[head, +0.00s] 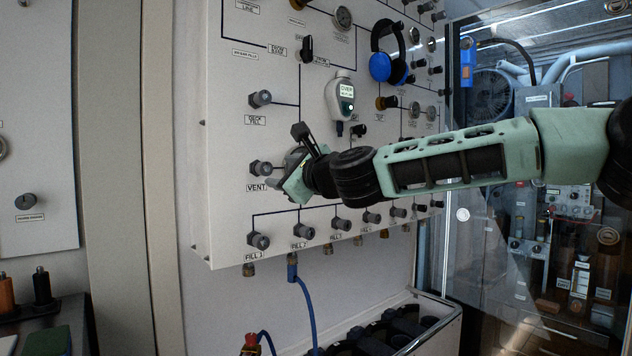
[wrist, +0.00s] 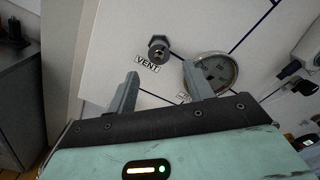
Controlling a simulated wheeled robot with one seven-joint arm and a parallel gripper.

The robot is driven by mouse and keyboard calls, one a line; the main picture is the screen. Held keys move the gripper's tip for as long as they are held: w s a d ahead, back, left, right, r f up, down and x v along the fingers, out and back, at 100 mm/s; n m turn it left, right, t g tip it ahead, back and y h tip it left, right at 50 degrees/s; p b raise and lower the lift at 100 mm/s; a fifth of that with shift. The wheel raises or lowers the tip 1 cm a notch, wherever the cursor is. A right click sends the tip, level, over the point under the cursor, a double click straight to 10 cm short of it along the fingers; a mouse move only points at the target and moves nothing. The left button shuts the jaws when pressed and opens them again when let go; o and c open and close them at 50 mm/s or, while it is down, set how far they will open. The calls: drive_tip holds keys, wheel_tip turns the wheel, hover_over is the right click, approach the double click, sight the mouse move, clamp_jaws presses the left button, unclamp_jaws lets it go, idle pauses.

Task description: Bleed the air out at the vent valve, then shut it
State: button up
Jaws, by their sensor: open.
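The vent valve (head: 260,168) is a dark hexagonal knob on the white panel, above its VENT label, at the lower left of the panel in the head view. In the wrist view the valve (wrist: 158,48) shows unobstructed, with the VENT label just below it. My gripper (head: 281,176) is close to the panel, just right of the valve. In the wrist view my gripper (wrist: 163,82) is open and empty; the valve lies beyond the fingertips, apart from them. Whether the valve is open or shut I cannot tell.
A round gauge (wrist: 211,73) sits behind the right finger in the wrist view. The FILL 1 knob (head: 258,241) is below the vent valve, and another knob (head: 260,98) is above it. Blue headphones (head: 388,55) and a handheld meter (head: 341,98) hang on the panel.

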drive_tip(key=b+v, duration=0.1)
drive_tip(key=v, duration=1)
drive_tip(key=shift+s+d, duration=0.25)
drive_tip(key=shift+s, duration=0.05)
drive_tip(key=s+a+f+n+g, duration=0.3)
drive_tip(key=s+a+f+n, duration=0.1)
drive_tip(key=f, duration=0.3)
drive_tip(key=s+a+f+n+g, duration=0.3)
drive_tip(key=a+f+n, duration=0.1)
drive_tip(key=f, duration=0.3)
drive_tip(key=s+f+n+g+h, duration=0.3)
drive_tip(key=s+f+n+g, duration=0.2)
drive_tip(key=s+f+n, duration=0.55)
drive_tip(key=s+d+f+n+g+h, duration=0.25)
drive_tip(key=s+d+f+n, duration=0.2)
drive_tip(key=s+d, duration=0.35)
drive_tip(key=s+d+f+n+g+h, duration=0.2)
drive_tip(key=s+d+f+n+h, duration=0.25)
drive_tip(key=s+d, duration=0.4)
wheel_tip(320, 180, up, 14)
drive_tip(key=p, duration=1.3)
drive_tip(key=shift+s+y+p, duration=0.15)
drive_tip(key=shift+y+p, duration=0.15)
drive_tip(key=shift+p, duration=0.1)
